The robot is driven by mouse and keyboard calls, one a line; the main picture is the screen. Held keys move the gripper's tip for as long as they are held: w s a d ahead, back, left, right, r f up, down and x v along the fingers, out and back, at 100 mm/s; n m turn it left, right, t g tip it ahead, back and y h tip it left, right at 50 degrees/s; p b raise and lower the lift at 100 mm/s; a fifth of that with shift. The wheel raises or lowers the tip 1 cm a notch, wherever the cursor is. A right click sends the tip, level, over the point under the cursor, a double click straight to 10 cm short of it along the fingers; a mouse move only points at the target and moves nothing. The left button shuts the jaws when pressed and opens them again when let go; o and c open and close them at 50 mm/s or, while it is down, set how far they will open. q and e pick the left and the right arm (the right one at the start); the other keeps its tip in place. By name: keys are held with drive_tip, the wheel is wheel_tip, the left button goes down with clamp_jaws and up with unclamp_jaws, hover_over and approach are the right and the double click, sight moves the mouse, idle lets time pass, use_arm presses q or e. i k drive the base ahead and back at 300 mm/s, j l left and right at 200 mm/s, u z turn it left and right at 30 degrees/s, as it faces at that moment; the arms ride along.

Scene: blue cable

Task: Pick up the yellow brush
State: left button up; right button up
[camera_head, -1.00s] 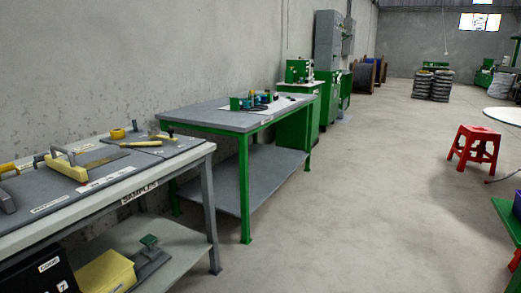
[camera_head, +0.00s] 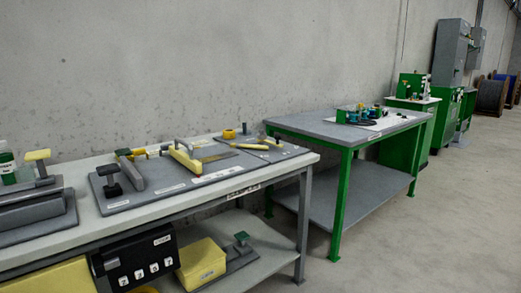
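Several yellow tools lie on a grey board (camera_head: 135,195) on the near workbench (camera_head: 85,223). A yellow block-shaped tool (camera_head: 186,160) with a raised handle sits mid-board; it may be the yellow brush, but I cannot tell for sure. A slim yellow-handled tool (camera_head: 250,146) lies farther right, and a yellow roll (camera_head: 229,134) sits at the back. Neither of my grippers shows in the view, and nothing touches these tools.
A green-framed table (camera_head: 340,185) with small equipment stands beyond the near bench. Grey floor on the right is open.

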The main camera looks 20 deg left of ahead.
sight(249, 147)
drive_tip(key=i+l+u, duration=0.1)
drive_tip(key=u, duration=0.25)
drive_tip(key=i+l+u, duration=0.1)
drive_tip(key=u, duration=0.3)
drive_tip(key=l+u, duration=0.2)
drive_tip(key=u, duration=0.15)
drive_tip(key=i+l+u, duration=0.15)
drive_tip(key=l, duration=0.2)
drive_tip(key=l+u, duration=0.2)
drive_tip(key=l, duration=0.15)
drive_tip(key=i+l+u, duration=0.15)
drive_tip(key=l, duration=0.25)
